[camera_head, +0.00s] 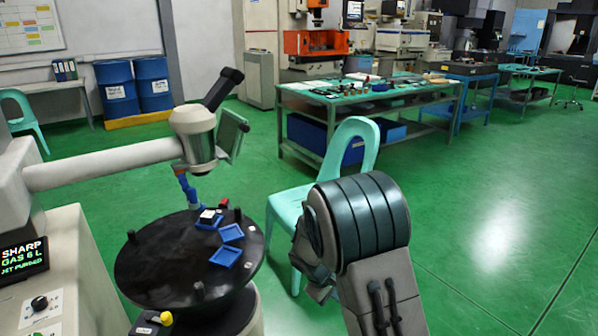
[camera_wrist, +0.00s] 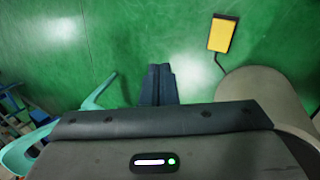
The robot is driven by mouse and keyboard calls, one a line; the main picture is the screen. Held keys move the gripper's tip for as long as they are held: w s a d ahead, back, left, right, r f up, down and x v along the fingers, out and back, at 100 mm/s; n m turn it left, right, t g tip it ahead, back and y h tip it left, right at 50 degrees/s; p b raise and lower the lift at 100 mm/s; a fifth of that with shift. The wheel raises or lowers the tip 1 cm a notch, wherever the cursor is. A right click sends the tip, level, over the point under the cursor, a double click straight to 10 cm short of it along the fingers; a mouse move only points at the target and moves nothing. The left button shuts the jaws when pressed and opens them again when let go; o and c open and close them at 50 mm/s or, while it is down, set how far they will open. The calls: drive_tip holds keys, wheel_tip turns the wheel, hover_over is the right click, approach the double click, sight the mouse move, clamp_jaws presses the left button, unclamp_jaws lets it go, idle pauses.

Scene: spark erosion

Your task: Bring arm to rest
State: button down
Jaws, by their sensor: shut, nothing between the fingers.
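My arm (camera_head: 372,255) rises from the lower right of the head view, with its dark ribbed joint beside the turquoise chair. My gripper (camera_wrist: 159,70) shows in the wrist view as two dark fingers close together, pointing down over the green floor. The fingers are shut with nothing between them. In the head view the fingertips are hidden behind my arm or too dark to make out.
A turquoise chair (camera_head: 364,132) stands right behind my arm; it also shows in the wrist view (camera_wrist: 100,94). A round black table (camera_head: 160,262) with blue trays (camera_head: 231,233) is at left. A yellow pedal (camera_wrist: 222,35) lies on the floor. Floor at right is clear.

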drive_tip(key=s+d+r+m+y+p, duration=0.1)
drive_tip(key=s+d+r+m+p, duration=0.15)
drive_tip(key=s+r, duration=0.55)
drive_tip(key=s+d+r+m+y+p, duration=0.1)
drive_tip(key=s+d+r+m+p, duration=0.2)
drive_tip(key=r, duration=0.9)
drive_tip(key=s+r+m+y+p, duration=0.2)
drive_tip(key=s+r+p, duration=0.4)
drive_tip(key=s+r, duration=0.5)
drive_tip(key=s+m, duration=0.1)
drive_tip(key=s, duration=0.3)
drive_tip(key=shift+a+r+y+p, duration=0.25)
drive_tip(key=shift+y+p, duration=0.05)
drive_tip(key=shift+p, duration=0.1)
